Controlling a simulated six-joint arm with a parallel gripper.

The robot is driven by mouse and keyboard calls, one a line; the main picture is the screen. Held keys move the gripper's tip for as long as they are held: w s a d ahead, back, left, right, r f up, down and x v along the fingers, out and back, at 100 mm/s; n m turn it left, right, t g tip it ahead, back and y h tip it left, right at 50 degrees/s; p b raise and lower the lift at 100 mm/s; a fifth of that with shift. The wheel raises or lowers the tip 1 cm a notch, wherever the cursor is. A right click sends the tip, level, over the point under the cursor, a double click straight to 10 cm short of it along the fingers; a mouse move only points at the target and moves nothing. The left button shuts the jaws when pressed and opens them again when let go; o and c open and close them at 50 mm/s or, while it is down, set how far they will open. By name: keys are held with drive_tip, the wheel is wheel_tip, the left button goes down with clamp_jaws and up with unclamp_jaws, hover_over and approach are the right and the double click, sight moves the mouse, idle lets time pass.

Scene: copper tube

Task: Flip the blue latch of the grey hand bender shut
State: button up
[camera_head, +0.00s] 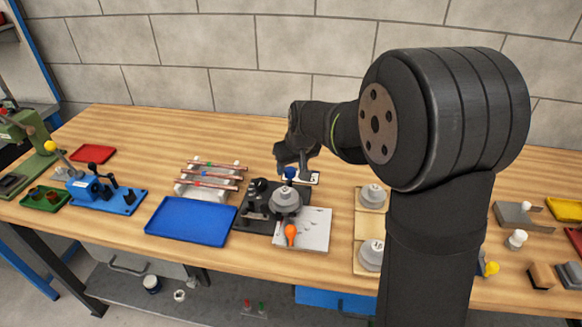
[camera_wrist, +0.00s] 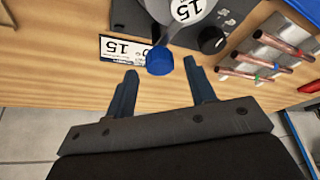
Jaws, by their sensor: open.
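The grey hand bender (camera_head: 285,198) stands on a dark base plate near the middle of the bench, with a round grey die marked 15. Its blue latch knob (camera_head: 291,173) is at the back of the die. In the wrist view the blue latch knob (camera_wrist: 160,61) is on the end of a grey lever, beside the bender's base. My gripper (camera_wrist: 160,68) is open, with one finger on each side of the knob and visible gaps to both. In the head view my gripper (camera_head: 292,163) is just above and behind the bender, its fingers partly hidden.
A white card marked 15 (camera_wrist: 124,48) lies by the base. Copper tubes (camera_head: 210,174) rest on a rack to the left, behind a blue tray (camera_head: 190,219). Spare dies (camera_head: 372,197) stand to the right.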

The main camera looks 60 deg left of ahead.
drive_tip(key=shift+a+f, duration=0.25)
drive_tip(key=shift+f, duration=0.3)
drive_tip(key=c, duration=1)
drive_tip(key=shift+n+g, duration=0.4)
drive_tip(key=shift+n, duration=0.6)
